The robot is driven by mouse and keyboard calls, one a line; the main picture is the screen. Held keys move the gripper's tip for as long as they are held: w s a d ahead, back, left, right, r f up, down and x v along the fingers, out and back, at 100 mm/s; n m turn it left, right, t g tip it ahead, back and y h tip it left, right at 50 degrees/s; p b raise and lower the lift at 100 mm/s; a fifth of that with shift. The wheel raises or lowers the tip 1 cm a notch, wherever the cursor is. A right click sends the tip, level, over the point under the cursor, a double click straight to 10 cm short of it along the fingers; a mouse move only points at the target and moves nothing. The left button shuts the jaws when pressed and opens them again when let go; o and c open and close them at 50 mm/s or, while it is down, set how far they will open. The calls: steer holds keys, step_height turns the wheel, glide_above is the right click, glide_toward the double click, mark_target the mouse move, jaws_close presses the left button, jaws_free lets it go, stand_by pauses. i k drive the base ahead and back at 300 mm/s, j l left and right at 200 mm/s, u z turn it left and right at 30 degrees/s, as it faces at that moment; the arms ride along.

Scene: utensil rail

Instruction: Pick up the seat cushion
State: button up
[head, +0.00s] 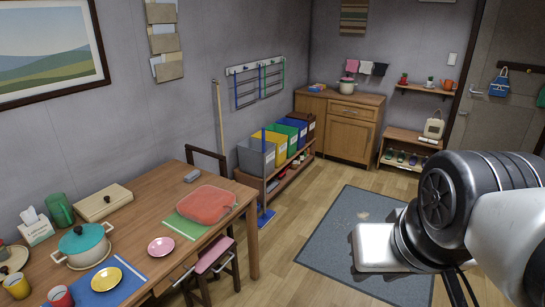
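A coral-red, rounded, padded square (207,204), which looks like the seat cushion, lies flat on the wooden table (150,211) near its right end. It partly covers a green placemat (182,227). A stool with a pink top (212,255) stands below the table's front edge; I cannot tell whether that top is a separate pad. My arm fills the lower right of the head view, well to the right of the table. The fingertips of my gripper do not show, and nothing is seen held.
A low shelf with bins (257,158) lines the wall.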

mark_target(207, 204)
steer(key=i+l+z, duration=0.45)
steer(key=i, duration=0.3)
steer(key=i+l+z, duration=0.2)
steer(key=i, duration=0.2)
steer(key=i+j+u, duration=0.1)
steer(key=i+u, duration=0.2)
steer(key=u, duration=0.2)
steer(key=i+u, duration=0.3)
steer(key=u, duration=0.2)
steer(key=i+l+u, duration=0.15)
steer(key=i+u, duration=0.2)
steer(key=u, duration=0.15)
steer(key=i+j+u, duration=0.15)
steer(key=i+u, duration=0.25)
steer(key=i+j+u, duration=0.1)
steer(key=i+u, duration=0.7)
steer(key=k+l, duration=0.05)
